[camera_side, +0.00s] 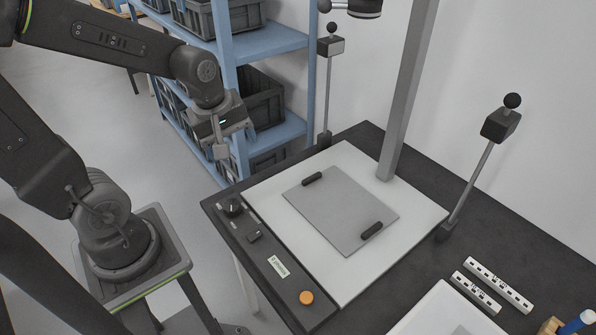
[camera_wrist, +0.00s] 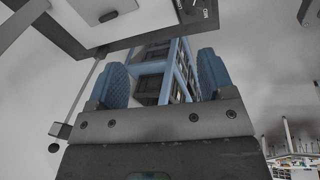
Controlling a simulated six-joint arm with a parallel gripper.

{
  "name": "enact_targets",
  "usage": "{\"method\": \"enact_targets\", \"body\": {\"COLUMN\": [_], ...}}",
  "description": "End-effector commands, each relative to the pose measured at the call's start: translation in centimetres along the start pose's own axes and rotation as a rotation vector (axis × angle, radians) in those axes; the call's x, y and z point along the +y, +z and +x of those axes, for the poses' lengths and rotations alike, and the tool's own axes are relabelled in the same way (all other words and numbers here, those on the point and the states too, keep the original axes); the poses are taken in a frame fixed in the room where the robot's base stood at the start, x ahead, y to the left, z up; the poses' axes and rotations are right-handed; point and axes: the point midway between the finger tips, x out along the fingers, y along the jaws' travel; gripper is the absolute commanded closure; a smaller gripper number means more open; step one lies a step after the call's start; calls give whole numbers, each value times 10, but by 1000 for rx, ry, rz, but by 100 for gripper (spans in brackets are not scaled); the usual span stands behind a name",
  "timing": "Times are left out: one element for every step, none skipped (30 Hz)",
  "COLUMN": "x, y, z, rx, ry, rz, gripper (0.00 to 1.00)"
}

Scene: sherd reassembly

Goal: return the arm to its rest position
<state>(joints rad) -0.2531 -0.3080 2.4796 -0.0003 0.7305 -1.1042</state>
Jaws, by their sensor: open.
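My gripper (camera_side: 219,150) hangs in the air at the end of my raised arm, left of the workbench and in front of the blue shelf. In the wrist view my gripper (camera_wrist: 165,85) shows two blue fingers standing apart, with nothing between them. Through the gap the shelf (camera_wrist: 152,68) is seen in the distance. In the side view the fingers are small and partly hidden by the gripper body. No sherds can be made out.
The dark workbench (camera_side: 222,204) carries a white board (camera_side: 262,190) with a grey plate (camera_side: 340,208) and two black handles. A grey post (camera_side: 407,95) and two stands rise around it. The blue shelf (camera_side: 273,40) holds grey crates. Open floor lies between my base and the bench.

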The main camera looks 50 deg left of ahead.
Motion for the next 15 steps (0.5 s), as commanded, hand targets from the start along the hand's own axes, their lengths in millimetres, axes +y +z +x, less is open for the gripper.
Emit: {"method": "enact_targets", "body": {"x": [2,2,2,1,0,-1,-3,-4,-6,-8,-10,-12,-13,-14,-15], "y": [9,13,20,24,29,35,39,43,47,50,53,56,58,60,62], "z": [-14,-22,-31,-38,-45,-54,-60,-66,-72,-77,-81,-86,-88,-91,-93], "rx": [12,18,29,39,48,64,75,87,104,115,126,140,149,157,165], "ry": [38,55,77,95,110,131,145,158,174,183,193,203,209,214,218], "rz": [151,245,370,465,557,676,762,841,942,1009,1070,1141,1188,1227,1267], "gripper": [25,25,25,25,25,25,25,25,25,25,25,25,25,25,25]}}
